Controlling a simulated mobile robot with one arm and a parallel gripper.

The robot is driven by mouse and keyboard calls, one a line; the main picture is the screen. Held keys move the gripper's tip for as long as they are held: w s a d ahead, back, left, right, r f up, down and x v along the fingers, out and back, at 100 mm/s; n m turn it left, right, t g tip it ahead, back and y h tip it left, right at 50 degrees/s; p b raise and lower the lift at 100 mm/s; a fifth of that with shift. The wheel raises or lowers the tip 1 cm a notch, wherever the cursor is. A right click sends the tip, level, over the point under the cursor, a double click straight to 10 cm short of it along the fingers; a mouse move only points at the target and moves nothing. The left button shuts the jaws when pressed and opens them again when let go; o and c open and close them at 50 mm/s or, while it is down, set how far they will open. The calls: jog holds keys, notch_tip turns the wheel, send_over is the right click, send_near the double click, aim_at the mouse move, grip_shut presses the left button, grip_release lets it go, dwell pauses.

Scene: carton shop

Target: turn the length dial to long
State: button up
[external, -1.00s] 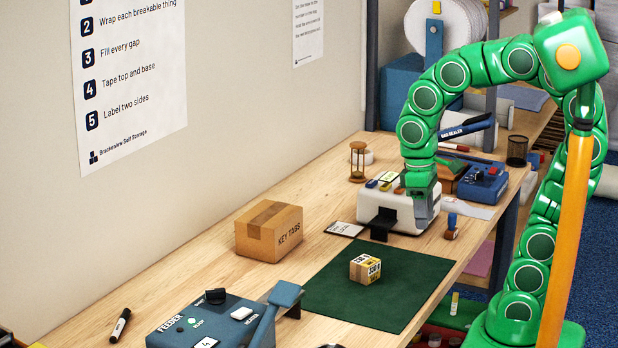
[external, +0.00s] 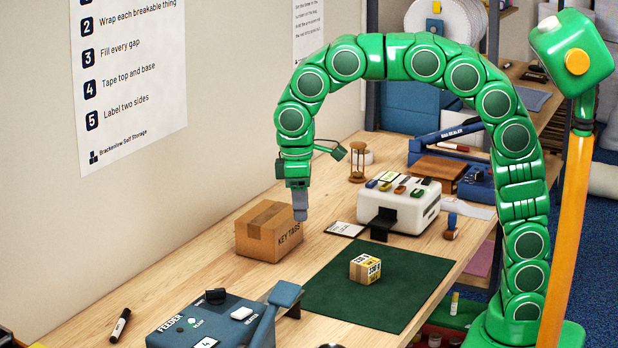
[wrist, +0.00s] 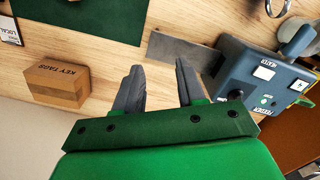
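The blue FEEDER box (external: 205,325) stands at the front of the bench; it also shows at the right of the wrist view (wrist: 245,65). A black knob (external: 215,296) sits on its top, dark and small in the wrist view (wrist: 233,93). No long or short marking is legible beside it, so I cannot tell its setting. My gripper (external: 300,212) hangs above the bench near the KEY TAGS carton, behind the feeder and clear of it. In the wrist view my gripper (wrist: 160,66) has its fingers apart with nothing between them.
On the feeder are a white button (external: 242,313), a green light (external: 193,321) and a blue lever (external: 268,316). The KEY TAGS carton (external: 262,236), a green mat (external: 405,278) with a small labelled block (external: 365,268), and a white machine (external: 408,211) stand nearby. A marker (external: 120,324) lies left.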

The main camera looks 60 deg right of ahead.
jog(key=w+a+n, duration=0.2)
jog(key=w+a, duration=0.3)
jog(key=a, duration=0.4)
jog(key=n, duration=0.2)
send_over(215, 289)
notch_tip(215, 289, down, 3)
jog(key=shift+r+t, duration=0.1)
jog(key=shift+t, duration=0.2)
jog(key=shift+f, duration=3.9)
grip_shut()
